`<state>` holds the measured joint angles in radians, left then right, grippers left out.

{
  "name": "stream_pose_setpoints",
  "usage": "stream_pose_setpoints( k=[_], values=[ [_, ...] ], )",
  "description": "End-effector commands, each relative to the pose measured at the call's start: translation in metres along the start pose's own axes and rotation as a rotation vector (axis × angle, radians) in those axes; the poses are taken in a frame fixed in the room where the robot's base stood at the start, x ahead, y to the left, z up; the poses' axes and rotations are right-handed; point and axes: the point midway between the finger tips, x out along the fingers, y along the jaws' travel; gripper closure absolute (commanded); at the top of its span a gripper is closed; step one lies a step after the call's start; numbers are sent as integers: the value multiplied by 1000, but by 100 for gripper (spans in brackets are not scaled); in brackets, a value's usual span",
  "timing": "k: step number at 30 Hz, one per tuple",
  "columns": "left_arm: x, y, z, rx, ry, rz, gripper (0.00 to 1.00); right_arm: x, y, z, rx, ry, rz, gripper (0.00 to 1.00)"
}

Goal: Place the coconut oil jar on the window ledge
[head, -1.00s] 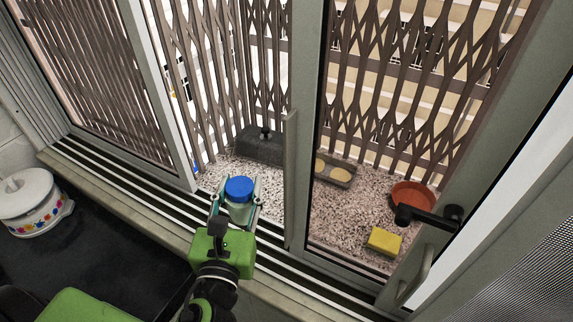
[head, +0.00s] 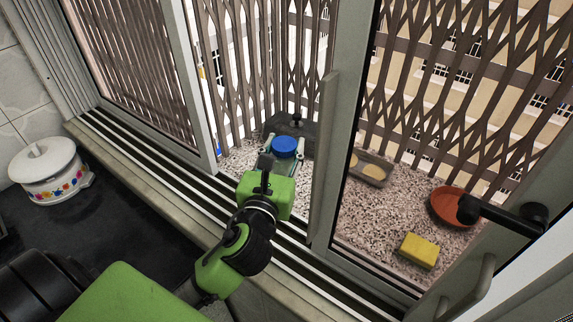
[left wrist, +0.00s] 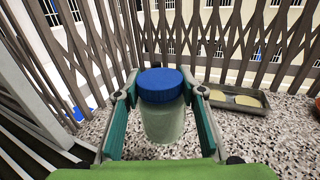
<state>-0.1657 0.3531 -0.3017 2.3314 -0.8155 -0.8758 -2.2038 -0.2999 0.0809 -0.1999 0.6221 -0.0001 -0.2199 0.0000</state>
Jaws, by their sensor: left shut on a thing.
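The coconut oil jar has a blue lid (head: 285,146) and a pale translucent body that shows in the left wrist view (left wrist: 164,122). My left gripper (head: 284,155) is shut on the jar, its two fingers on either side. The jar is upright, out through the open window over the speckled stone window ledge (head: 235,158). In the left wrist view its base appears just above or on the ledge; I cannot tell whether it touches. My right gripper is not in view.
A dark grey block (head: 300,128) stands behind the jar. A tray (head: 370,170), an orange-red dish (head: 452,206) and a yellow sponge (head: 419,250) lie on the ledge to the right. The window frame (head: 325,170) and brown metal grille (head: 255,70) bound the space.

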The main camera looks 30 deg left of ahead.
Motion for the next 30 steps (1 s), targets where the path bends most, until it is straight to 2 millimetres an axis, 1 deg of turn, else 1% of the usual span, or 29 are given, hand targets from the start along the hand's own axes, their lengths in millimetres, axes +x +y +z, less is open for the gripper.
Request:
stream_pose_setpoints(
  k=[1,3,8,11,12,16,18,25,29,30],
  values=[
    [7,1,-7,0,-4,1,96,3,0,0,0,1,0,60],
    [14,1,-14,-1,-5,0,96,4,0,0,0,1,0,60],
    [22,1,-23,-3,-6,0,96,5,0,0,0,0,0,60],
    [30,2,-34,-1,-5,0,96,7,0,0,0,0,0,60],
    [29,2,-43,-2,-1,1,96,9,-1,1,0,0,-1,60],
    [28,2,-59,-2,-3,0,96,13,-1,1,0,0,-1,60],
    [28,2,-62,-3,-4,-1,96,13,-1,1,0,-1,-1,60],
    [28,2,-62,-2,-6,-2,96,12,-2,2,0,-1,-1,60],
    [28,2,-65,-1,-5,-2,96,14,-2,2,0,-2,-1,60],
    [28,2,-66,-1,-3,-1,55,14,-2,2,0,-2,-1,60]
  ],
)
